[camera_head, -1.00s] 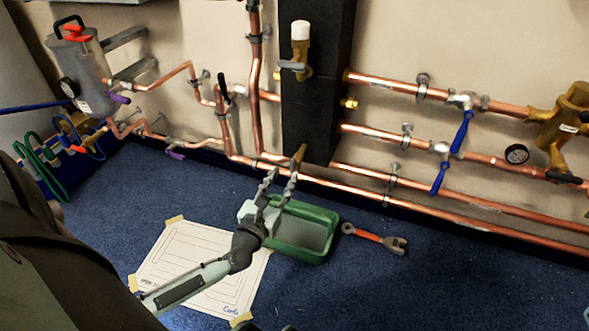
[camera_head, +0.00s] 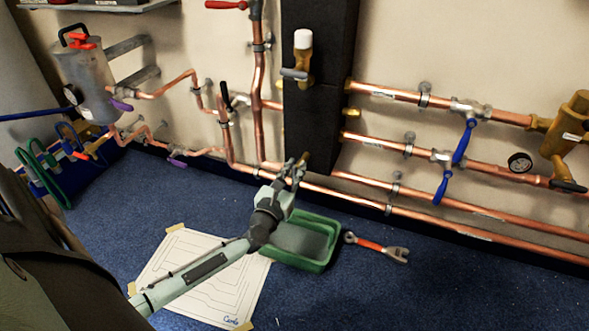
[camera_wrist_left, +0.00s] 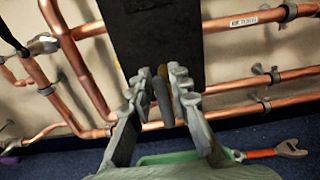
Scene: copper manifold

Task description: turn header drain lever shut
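The black header (camera_head: 317,80) stands upright against the wall. A small brass drain fitting (camera_head: 305,158) shows at its lower end, mostly hidden behind my left gripper (camera_head: 295,172). In the left wrist view, a narrow brass and dark piece, which looks like the drain lever (camera_wrist_left: 163,95), stands between the fingers of my left gripper (camera_wrist_left: 162,105). The fingers are apart on either side of it. I cannot tell whether either finger touches it. My right gripper is not in view.
A green tray (camera_head: 330,262) is on the blue floor below the header, with a red-handled wrench (camera_head: 372,246) to its right. A taped paper drawing (camera_head: 170,268) lies left. Copper pipes (camera_head: 385,205) run close along the wall. Blue levers (camera_head: 442,187) are farther right.

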